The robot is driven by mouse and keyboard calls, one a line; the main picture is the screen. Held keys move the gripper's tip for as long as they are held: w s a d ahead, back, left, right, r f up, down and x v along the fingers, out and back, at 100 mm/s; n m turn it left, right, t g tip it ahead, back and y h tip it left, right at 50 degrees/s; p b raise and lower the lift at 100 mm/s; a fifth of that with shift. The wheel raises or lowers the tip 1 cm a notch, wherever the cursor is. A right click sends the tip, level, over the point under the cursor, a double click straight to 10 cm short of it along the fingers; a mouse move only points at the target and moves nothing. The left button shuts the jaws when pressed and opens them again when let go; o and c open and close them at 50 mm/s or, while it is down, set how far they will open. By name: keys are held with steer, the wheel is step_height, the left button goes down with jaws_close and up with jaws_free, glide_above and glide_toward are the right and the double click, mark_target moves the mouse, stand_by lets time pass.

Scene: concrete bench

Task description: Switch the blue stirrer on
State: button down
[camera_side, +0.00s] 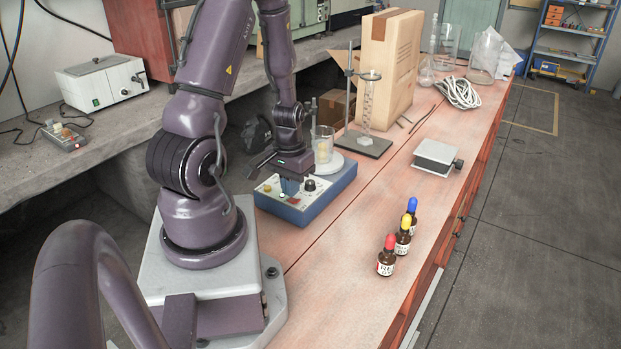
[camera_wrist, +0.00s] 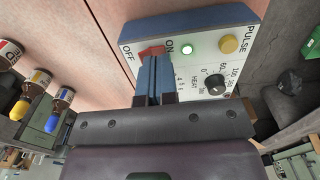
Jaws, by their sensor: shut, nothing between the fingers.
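The blue stirrer (camera_side: 330,192) stands on the bench under my arm, with a white plate and a glass beaker (camera_side: 323,148) on top. Its pale front panel (camera_wrist: 215,62) fills the upper middle of the wrist view. The red rocker switch (camera_wrist: 151,51) lies between the OFF and ON labels, partly hidden by my fingertips. A green light (camera_wrist: 187,48) beside ON glows. My gripper (camera_side: 291,186) is shut and empty, pointing down at the panel. In the wrist view its blue fingertips (camera_wrist: 154,58) are at the switch; I cannot tell whether they touch it.
A yellow PULSE button (camera_wrist: 229,44) and black HEAT knob (camera_wrist: 215,84) are close to the fingers. Three dropper bottles (camera_side: 402,240) stand at the bench's right. A grey jack (camera_side: 436,156), a stand with a cylinder (camera_side: 368,140) and a cardboard box (camera_side: 388,75) are farther back.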

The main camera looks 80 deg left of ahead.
steer(key=shift+r, duration=2.9)
steer(key=shift+s+d, duration=0.2)
steer(key=shift+d, duration=0.1)
steer(key=w+d+r+m+t, duration=0.2)
steer(key=d+r+m, duration=0.2)
steer(key=d+r, duration=0.6)
steer(key=w+d+r+m+t, duration=0.2)
steer(key=d+r+m, duration=0.3)
steer(key=d+r, duration=0.5)
steer(key=shift+d+r+t, duration=0.4)
steer(key=shift+r+t, duration=0.4)
steer(key=shift+r, duration=0.1)
